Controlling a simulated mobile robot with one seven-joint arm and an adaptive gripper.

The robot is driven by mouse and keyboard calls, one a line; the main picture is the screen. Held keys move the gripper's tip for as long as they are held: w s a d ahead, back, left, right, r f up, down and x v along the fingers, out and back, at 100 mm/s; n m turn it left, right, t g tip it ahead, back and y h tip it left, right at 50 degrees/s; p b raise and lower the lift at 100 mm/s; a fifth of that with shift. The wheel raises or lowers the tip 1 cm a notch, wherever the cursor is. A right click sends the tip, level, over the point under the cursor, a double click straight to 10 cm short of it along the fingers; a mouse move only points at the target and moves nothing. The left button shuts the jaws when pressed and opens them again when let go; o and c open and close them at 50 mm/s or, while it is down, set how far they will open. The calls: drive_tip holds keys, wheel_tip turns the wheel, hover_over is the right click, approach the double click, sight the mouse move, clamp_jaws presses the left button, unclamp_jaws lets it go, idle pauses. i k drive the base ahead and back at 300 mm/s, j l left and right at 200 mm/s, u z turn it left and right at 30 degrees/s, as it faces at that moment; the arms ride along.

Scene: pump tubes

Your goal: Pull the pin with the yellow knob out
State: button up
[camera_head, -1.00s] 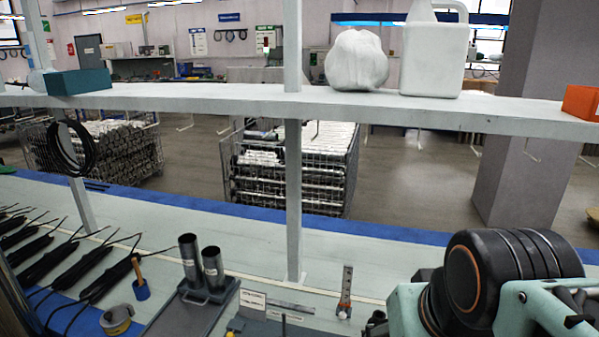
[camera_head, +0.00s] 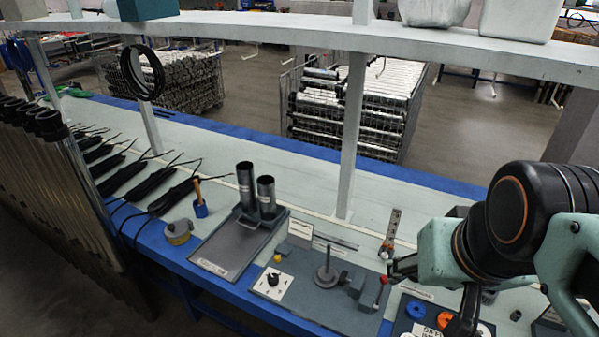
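A small yellow knob (camera_head: 277,258) shows on the fixture on the bench, beside a grey block (camera_head: 285,249). The pin under the knob is too small to make out. My arm's teal wrist (camera_head: 446,252) is at the right, well to the right of the yellow knob. Dark parts of the arm's end show around and below the wrist, small and partly hidden. The fingertips cannot be made out clearly, and nothing of the arm touches the yellow knob.
A white plate with a black dial (camera_head: 272,283) sits just in front of the knob. A round base with an upright rod (camera_head: 326,276) and a red knob (camera_head: 383,280) are to the right. Two dark tubes (camera_head: 256,190) stand in a grey tray (camera_head: 215,258) at left. A shelf post (camera_head: 350,140) rises behind.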

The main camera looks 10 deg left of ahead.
sight(277, 258)
drive_tip(key=u, duration=0.85)
drive_tip(key=i+j+u, duration=0.1)
drive_tip(key=i+j, duration=0.4)
drive_tip(key=j, duration=0.15)
